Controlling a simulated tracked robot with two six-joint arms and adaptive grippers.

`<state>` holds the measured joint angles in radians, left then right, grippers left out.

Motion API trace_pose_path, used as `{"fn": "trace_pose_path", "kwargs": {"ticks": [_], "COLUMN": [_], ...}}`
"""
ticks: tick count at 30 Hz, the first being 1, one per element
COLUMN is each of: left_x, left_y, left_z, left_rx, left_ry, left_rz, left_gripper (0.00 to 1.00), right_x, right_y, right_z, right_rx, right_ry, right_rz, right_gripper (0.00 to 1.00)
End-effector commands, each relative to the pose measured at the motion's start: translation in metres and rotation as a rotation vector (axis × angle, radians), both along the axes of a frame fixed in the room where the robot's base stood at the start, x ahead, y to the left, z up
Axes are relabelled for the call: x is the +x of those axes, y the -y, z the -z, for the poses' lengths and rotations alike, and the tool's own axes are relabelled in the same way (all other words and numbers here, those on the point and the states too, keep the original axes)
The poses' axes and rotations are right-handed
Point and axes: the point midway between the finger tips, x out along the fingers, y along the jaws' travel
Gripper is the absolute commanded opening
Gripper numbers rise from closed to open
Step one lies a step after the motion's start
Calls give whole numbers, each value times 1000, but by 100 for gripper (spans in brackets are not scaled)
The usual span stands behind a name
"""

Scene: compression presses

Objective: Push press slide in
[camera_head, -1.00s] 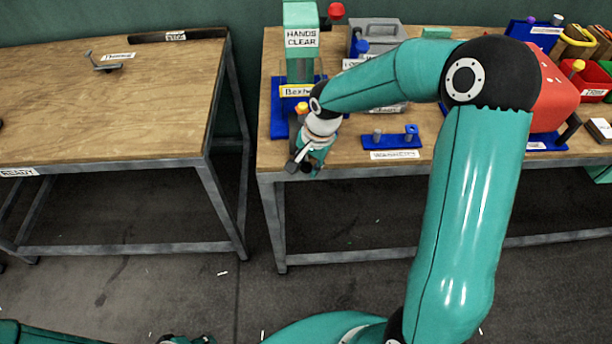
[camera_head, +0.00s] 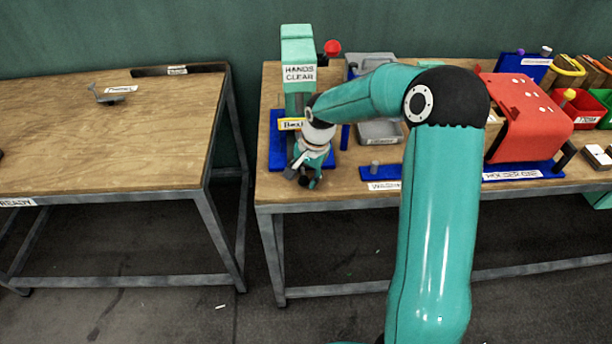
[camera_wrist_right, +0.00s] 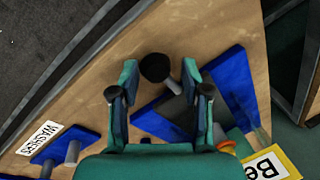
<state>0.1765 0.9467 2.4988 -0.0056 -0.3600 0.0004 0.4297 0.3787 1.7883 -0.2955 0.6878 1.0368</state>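The press (camera_head: 298,50) is a teal column with a HANDS CLEAR sign, standing on a blue base (camera_head: 277,150) with a yellow label. In the right wrist view, a round black knob (camera_wrist_right: 155,68) on a short grey stem (camera_wrist_right: 175,86) stands at a dark slide plate between blue base parts (camera_wrist_right: 233,85). My right gripper (camera_head: 304,174) is low at the front of the press base. In the wrist view its two fingers (camera_wrist_right: 160,80) are spread apart, with the knob between their tips. I cannot tell whether they touch it. My left gripper is not in view.
A red machine (camera_head: 525,118) stands to the right on the same table. A blue strip with grey pegs (camera_head: 375,166) lies right of my gripper. A grey tray (camera_head: 380,131) sits behind. A second table (camera_head: 110,145) stands left across a gap.

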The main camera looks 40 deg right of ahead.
Motion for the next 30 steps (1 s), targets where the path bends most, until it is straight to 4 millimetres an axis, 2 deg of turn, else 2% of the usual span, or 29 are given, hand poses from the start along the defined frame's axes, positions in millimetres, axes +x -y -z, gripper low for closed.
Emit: {"fn": "trace_pose_path", "kwargs": {"ticks": [9, 14, 17, 30], "left_x": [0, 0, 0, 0], "left_y": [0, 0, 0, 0], "left_z": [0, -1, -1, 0], "left_rx": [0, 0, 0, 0], "left_ry": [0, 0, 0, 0], "left_rz": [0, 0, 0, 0], "left_gripper": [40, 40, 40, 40], "right_x": [-2, -3, -6, -21], "right_y": [-1, -1, 0, 5], "right_z": [1, -7, -19, -99], "right_rx": [3, 2, 1, 1], "right_ry": [-7, -6, -6, -3], "right_rz": [0, -1, -1, 1], "right_gripper": [57, 57, 57, 57]}}
